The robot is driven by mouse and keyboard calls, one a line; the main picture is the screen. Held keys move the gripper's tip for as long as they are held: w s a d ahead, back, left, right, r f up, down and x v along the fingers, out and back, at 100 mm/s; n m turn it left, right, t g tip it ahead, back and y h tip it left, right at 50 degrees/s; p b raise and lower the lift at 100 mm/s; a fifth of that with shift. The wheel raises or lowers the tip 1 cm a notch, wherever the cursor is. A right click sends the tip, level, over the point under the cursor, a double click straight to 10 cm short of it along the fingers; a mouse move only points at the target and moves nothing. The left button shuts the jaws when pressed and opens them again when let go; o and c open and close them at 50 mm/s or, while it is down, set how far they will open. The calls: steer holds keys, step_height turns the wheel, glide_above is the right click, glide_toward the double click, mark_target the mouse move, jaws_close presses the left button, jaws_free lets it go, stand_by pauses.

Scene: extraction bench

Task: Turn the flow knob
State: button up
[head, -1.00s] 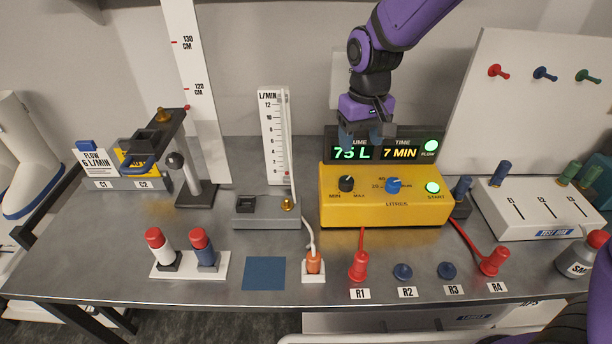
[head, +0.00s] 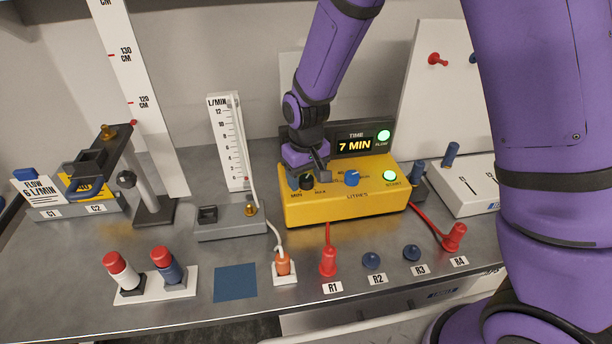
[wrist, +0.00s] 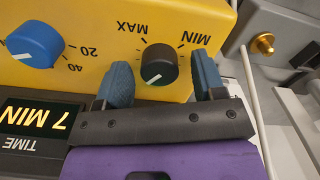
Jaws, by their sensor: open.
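The flow knob is a black knob (wrist: 158,64) marked MIN and MAX on the yellow pump box (head: 345,205). It also shows in the head view (head: 307,183), partly hidden by my gripper. In the wrist view, which is upside down, its white pointer line slants to the lower left. My gripper (wrist: 161,68) is open, with one blue fingertip on each side of the knob and small gaps visible. It also shows in the head view (head: 307,178) at the box's left side. The flow meter (head: 230,143) stands left of the box. A card (head: 40,190) reads FLOW 6 L/MIN.
A blue litres knob (head: 352,178) sits beside the flow knob, close to my finger. The lit START button (head: 390,176) is farther right. A display (head: 357,146) reading 7 MIN stands behind. Red plug R1 (head: 328,262) and its lead are in front.

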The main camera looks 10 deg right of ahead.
mark_target(307, 178)
steer(key=shift+f, duration=0.1)
steer(key=c, duration=0.9)
steer(key=shift+n, duration=0.6)
steer(key=o, duration=0.9)
step_height(307, 178, up, 11)
